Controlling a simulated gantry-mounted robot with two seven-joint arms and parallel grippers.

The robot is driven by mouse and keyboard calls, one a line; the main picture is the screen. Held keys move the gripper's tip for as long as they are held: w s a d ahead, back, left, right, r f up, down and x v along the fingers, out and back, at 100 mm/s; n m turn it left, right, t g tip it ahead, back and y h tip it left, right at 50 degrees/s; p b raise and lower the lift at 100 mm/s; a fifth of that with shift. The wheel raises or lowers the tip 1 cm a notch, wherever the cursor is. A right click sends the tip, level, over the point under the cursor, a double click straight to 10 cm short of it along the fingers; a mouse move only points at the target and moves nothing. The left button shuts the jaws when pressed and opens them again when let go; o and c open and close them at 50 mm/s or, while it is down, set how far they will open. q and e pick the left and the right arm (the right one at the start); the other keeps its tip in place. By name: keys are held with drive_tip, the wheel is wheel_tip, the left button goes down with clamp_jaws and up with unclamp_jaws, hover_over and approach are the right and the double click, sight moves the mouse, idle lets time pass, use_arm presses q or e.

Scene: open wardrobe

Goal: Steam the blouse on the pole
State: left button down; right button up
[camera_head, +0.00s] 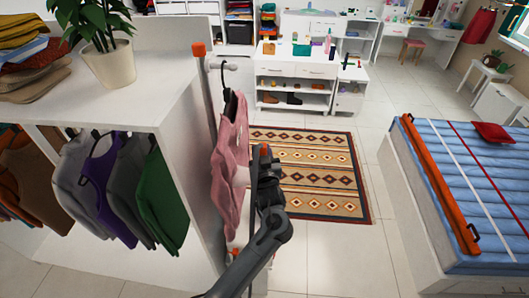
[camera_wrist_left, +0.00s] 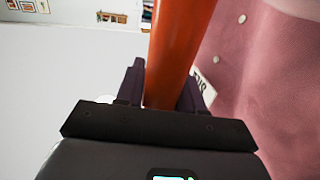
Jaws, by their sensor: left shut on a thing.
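The pink blouse (camera_head: 231,160) hangs from a dark hanger on the pole (camera_head: 209,95) at the wardrobe's side. It fills the right of the left wrist view (camera_wrist_left: 262,90), with pale buttons and a small white label. My left gripper (camera_head: 265,160) is just right of the blouse in the head view, shut on an orange cylindrical thing. This looks like the steamer's handle (camera_wrist_left: 178,50), standing between the two dark fingers in the left wrist view. The steamer's head is out of sight. I cannot tell whether it touches the blouse. My right gripper is not in view.
The wardrobe (camera_head: 185,135) with hanging clothes stands at left, a potted plant (camera_head: 105,45) and folded clothes on top. A patterned rug (camera_head: 315,210) lies beyond my gripper. A bed (camera_head: 410,190) with an orange bar (camera_head: 440,185) is at right. Floor between rug and bed is clear.

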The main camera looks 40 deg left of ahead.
use_arm(q)
drive_tip(key=shift+a, duration=0.25)
drive_tip(key=shift+b+x, duration=0.5)
drive_tip(key=shift+x, duration=0.3)
drive_tip(key=shift+w+a+b, duration=0.3)
drive_tip(key=shift+w+b, duration=0.1)
drive_tip(key=shift+w, duration=0.45)
drive_tip(key=shift+w+a, duration=0.15)
drive_tip(key=shift+w, duration=0.05)
